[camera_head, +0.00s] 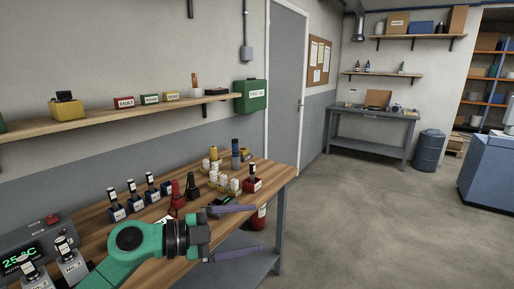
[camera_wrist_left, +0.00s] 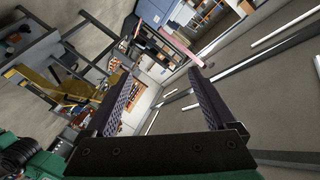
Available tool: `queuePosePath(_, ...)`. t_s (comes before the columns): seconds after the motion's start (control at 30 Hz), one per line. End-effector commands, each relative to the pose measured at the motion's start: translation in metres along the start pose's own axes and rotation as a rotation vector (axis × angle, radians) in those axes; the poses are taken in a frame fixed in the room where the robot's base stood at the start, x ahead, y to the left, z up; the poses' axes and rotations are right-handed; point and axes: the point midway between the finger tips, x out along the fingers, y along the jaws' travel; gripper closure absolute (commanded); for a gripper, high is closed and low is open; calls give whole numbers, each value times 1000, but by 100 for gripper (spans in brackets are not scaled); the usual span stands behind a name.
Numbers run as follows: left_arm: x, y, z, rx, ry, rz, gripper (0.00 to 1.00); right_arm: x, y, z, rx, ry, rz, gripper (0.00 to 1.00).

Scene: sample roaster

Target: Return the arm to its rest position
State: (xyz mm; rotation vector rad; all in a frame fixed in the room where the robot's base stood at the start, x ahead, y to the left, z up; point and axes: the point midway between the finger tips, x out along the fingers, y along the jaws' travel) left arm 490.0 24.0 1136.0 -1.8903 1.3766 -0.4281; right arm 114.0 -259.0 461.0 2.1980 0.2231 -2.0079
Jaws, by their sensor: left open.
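My left arm is green and comes in from the lower left in the head view. Its left gripper (camera_head: 248,231) is open and empty, with two dark purple fingers spread apart past the right front edge of the wooden bench (camera_head: 284,176). In the left wrist view the two fingers of the left gripper (camera_wrist_left: 163,82) stand wide apart with nothing between them. My right gripper is not in view.
On the bench stand several dark blue bottles (camera_head: 134,195), red and black bottles, white-capped vials (camera_head: 214,178) and a grey device with a green display (camera_head: 25,258). A wall shelf (camera_head: 130,118) runs above. Open floor (camera_head: 360,220) lies to the right.

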Motion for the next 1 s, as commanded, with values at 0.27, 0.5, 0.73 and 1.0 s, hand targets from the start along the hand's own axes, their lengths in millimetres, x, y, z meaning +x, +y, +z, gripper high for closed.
queuePosePath(0.27, -98, -56, 76, -470, -214, -993, 10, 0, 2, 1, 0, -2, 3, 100)
queuePosePath(0.5, -170, 100, 185, -952, -874, -975, 10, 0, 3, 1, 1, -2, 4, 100)
queuePosePath(0.73, -195, 221, 187, -1204, -1197, -699, 10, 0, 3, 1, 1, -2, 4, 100)
queuePosePath(1.0, -207, 321, 163, -1381, -1381, -362, 10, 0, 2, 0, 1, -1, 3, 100)
